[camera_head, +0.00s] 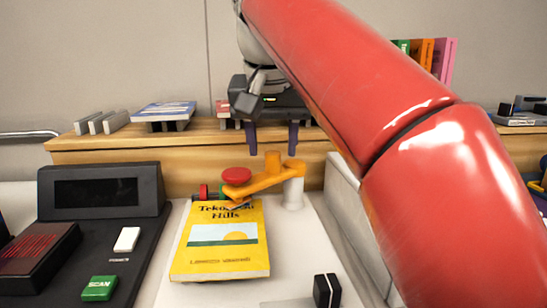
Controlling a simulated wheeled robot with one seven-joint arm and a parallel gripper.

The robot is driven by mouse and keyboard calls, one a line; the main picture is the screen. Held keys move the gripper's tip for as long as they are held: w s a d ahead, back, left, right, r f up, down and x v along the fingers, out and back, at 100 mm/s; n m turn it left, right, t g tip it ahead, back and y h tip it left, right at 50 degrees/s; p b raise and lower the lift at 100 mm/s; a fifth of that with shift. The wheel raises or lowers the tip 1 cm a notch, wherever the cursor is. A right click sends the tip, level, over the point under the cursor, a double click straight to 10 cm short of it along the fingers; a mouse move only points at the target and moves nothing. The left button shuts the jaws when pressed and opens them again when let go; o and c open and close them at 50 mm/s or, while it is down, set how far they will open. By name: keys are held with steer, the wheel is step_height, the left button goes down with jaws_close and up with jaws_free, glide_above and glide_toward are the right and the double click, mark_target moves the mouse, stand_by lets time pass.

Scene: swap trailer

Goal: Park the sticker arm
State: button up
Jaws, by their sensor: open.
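The sticker arm (263,180) is orange and mounted on a white post (293,192) at the back of the white work surface. A red round knob (236,175) tops its free end, which reaches left over the top edge of a yellow book (221,255). The book lies flat, its cover reading "Hills".
A dark console with a screen (95,191), a green SCAN button (99,288) and a white button (126,239) stand at left. A small black block (327,291) is at front right. A wooden shelf (120,146) runs behind, holding books. My red arm covers the right side.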

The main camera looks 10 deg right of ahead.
steer(key=shift+x, duration=1)
steer(key=shift+c, duration=0.5)
jaws_close()
